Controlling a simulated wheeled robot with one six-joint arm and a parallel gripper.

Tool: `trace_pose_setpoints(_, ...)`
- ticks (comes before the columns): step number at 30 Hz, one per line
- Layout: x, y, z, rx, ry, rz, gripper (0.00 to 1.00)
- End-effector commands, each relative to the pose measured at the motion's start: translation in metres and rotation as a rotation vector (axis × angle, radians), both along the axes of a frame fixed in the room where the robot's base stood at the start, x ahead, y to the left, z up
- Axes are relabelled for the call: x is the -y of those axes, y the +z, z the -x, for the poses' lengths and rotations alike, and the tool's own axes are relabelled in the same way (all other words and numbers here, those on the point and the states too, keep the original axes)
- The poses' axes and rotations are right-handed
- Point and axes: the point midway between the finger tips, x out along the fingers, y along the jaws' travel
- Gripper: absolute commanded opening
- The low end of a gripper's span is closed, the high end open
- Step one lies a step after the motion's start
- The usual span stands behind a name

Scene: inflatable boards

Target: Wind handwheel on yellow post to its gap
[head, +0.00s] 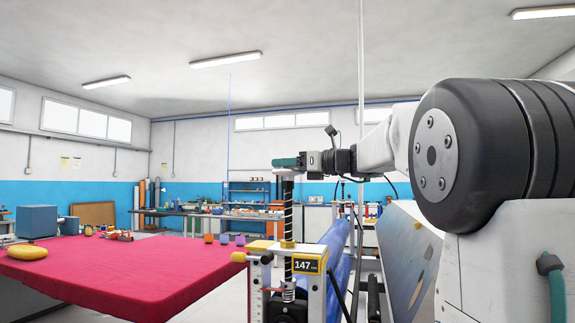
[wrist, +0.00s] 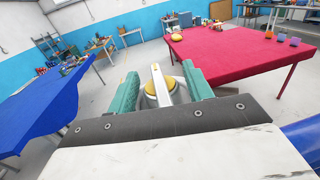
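The yellow post's head (head: 290,247) stands in the lower middle of the head view, with a dark threaded screw (head: 288,212) rising from it. A plate on it reads 147 (head: 307,266). My gripper (head: 287,162) is level at the screw's top, its teal fingers over the handwheel, which it mostly hides there. In the wrist view the handwheel shows as a grey round body with a yellow hub (wrist: 152,89) and a pale bar, between the two spread teal fingers of my gripper (wrist: 160,80). I cannot tell whether the fingers press on it.
A red-covered table (head: 120,270) stands left of the post, with a yellow rounded object (head: 27,252) and small coloured cups (head: 224,238). A blue roll (head: 333,255) and a slanted board (head: 408,255) are right of the post. A blue-covered table (wrist: 45,110) shows in the wrist view; the floor between tables looks clear.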

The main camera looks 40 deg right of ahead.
Motion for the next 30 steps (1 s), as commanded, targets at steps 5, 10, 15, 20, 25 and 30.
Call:
trace_pose_setpoints(5,0.0004,0.0,0.0003,0.0,0.0,0.0,0.13)
trace_pose_setpoints(10,0.0003,0.0,0.0005,0.0,-0.006,0.0,0.13)
trace_pose_setpoints(15,-0.0007,0.0009,0.0006,0.001,-0.046,0.002,0.13)
trace_pose_setpoints(20,-0.0013,0.0014,0.0009,0.001,-0.132,0.002,0.13)
trace_pose_setpoints(25,-0.0021,0.0012,0.0006,0.001,-0.27,0.002,0.13)
trace_pose_setpoints(30,-0.0025,0.0017,0.0004,0.001,-0.429,0.003,0.13)
